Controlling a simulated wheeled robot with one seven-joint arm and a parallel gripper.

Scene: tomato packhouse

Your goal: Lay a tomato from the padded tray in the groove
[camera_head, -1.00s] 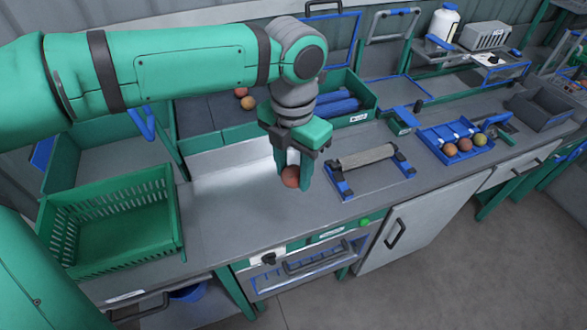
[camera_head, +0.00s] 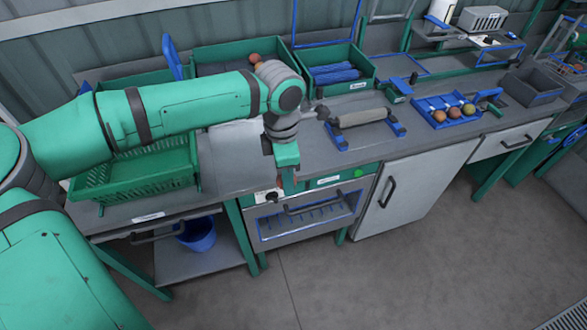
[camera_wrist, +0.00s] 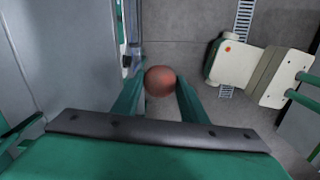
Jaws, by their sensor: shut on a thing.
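My gripper (camera_head: 287,183) points down at the front edge of the bench, above the drawer front. In the wrist view, my gripper (camera_wrist: 160,88) is shut on a reddish tomato (camera_wrist: 160,79), held between the fingertips with floor behind it. In the head view the tomato is mostly hidden by the fingers. The padded tray (camera_head: 200,53) is green, at the back of the bench, with tomatoes (camera_head: 255,58) at its right end; my arm hides part of it. A blue grooved rack (camera_head: 436,121) at the right holds a row of tomatoes (camera_head: 454,112).
A roller on a blue-ended stand (camera_head: 362,118) stands right of my gripper. A slatted green crate (camera_head: 135,172) is at the left. A green bin (camera_head: 360,87) with blue rolls is behind. A grey bin (camera_head: 533,88) stands far right. Floor in front is clear.

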